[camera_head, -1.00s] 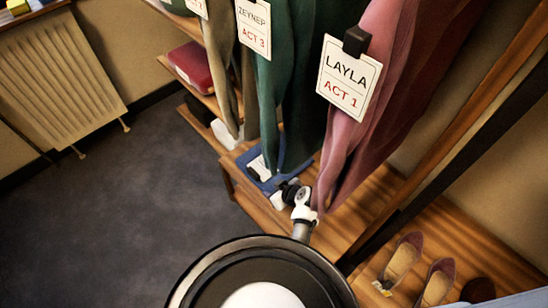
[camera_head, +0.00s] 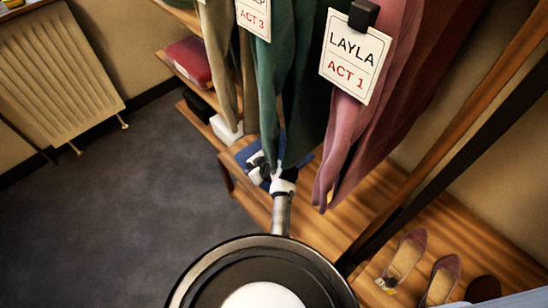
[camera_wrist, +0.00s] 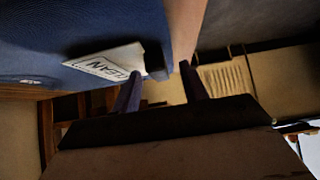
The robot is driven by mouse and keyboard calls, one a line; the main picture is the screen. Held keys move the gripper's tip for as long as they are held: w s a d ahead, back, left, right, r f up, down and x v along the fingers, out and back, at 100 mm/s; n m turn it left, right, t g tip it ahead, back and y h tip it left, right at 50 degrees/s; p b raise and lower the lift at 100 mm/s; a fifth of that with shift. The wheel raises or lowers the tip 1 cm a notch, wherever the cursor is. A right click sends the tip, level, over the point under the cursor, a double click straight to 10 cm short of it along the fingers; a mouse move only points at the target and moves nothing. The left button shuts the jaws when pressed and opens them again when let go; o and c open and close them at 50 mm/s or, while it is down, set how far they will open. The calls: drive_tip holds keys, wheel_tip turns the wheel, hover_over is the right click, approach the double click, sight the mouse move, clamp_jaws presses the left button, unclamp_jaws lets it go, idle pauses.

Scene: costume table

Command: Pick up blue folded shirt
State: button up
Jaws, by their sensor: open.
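The blue folded shirt (camera_head: 243,155) lies on the wooden shelf in the head view, largely hidden by my gripper and the hanging green garment. In the wrist view the blue shirt (camera_wrist: 60,35) fills the upper left, with a white name tag and a dark clip at its edge. My gripper (camera_head: 268,172) is at the shirt's near side in the head view. In the wrist view its two dark fingers (camera_wrist: 161,88) are apart, close to the shirt's clipped edge. I cannot tell whether they touch it, and I see no cloth gripped between them.
Green (camera_head: 285,75) and pink (camera_head: 345,140) garments hang beside and above my gripper. A white object (camera_head: 226,129) stands left of the shirt, and a red folded item (camera_head: 190,62) lies farther back. Shoes (camera_head: 405,257) sit at right. The dark floor (camera_head: 110,210) at left is clear.

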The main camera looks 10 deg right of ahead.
drive_tip(key=shift+c, duration=0.2)
clamp_jaws()
drive_tip(key=shift+r, duration=0.2)
